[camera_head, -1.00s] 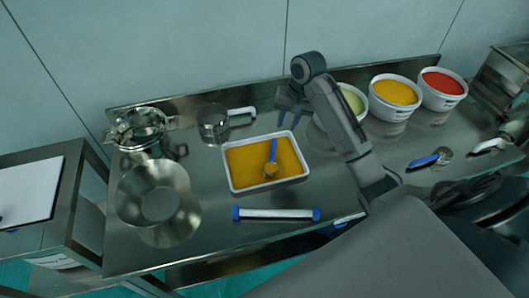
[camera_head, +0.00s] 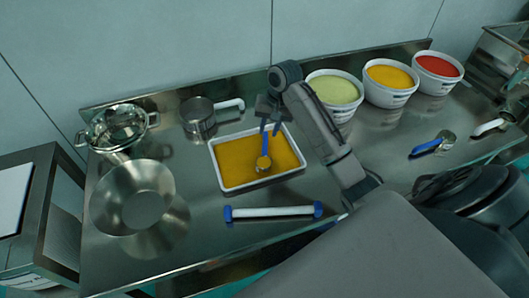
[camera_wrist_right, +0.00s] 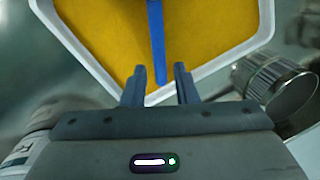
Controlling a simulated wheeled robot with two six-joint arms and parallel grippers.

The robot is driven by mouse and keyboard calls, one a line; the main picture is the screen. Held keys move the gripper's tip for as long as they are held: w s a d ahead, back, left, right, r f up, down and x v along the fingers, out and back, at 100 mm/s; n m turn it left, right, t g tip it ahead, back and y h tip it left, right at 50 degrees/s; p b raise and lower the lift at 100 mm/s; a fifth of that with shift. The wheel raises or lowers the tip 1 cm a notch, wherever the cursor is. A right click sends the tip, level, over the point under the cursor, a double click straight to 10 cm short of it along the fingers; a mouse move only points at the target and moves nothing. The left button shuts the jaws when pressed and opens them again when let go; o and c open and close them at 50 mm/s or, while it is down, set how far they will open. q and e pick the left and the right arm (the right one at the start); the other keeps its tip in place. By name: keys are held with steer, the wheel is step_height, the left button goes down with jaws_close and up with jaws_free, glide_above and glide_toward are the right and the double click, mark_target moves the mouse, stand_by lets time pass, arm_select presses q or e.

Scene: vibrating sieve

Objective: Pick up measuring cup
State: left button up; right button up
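A small round scoop-like measuring cup (camera_head: 263,163) with a blue handle lies in the yellow contents of a white tray (camera_head: 226,186). Its handle slants up toward the tray's far edge and also shows in the right wrist view (camera_wrist_right: 156,40). My right gripper (camera_head: 270,127) is over the far edge of the tray at the handle's end. In the right wrist view, its two fingers (camera_wrist_right: 160,75) are apart, with the handle's end lined up between them. I see no finger touching the handle. The cup's bowl is out of the wrist view. My left gripper is not in view.
A metal pot (camera_head: 199,120) with a white handle stands left of the tray. A metal bowl (camera_head: 113,190) and a sieve-like vessel (camera_head: 118,132) are further left. A blue-ended white bar (camera_head: 272,212) lies in front. Tubs (camera_head: 333,105) stand at right.

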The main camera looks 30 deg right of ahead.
mark_target(266, 139)
steer(key=shift+w+a+f+p, duration=0.1)
steer(key=shift+w+f+p, duration=0.1)
steer(key=shift+f, duration=0.7)
steer(key=shift+w+a+f+p, duration=0.1)
steer(key=shift+f+p, duration=0.1)
steer(key=shift+f, duration=0.65)
steer(key=shift+w+a+f+p, duration=0.1)
steer(key=shift+f+p, duration=0.1)
steer(key=shift+f, duration=0.7)
jaws_close()
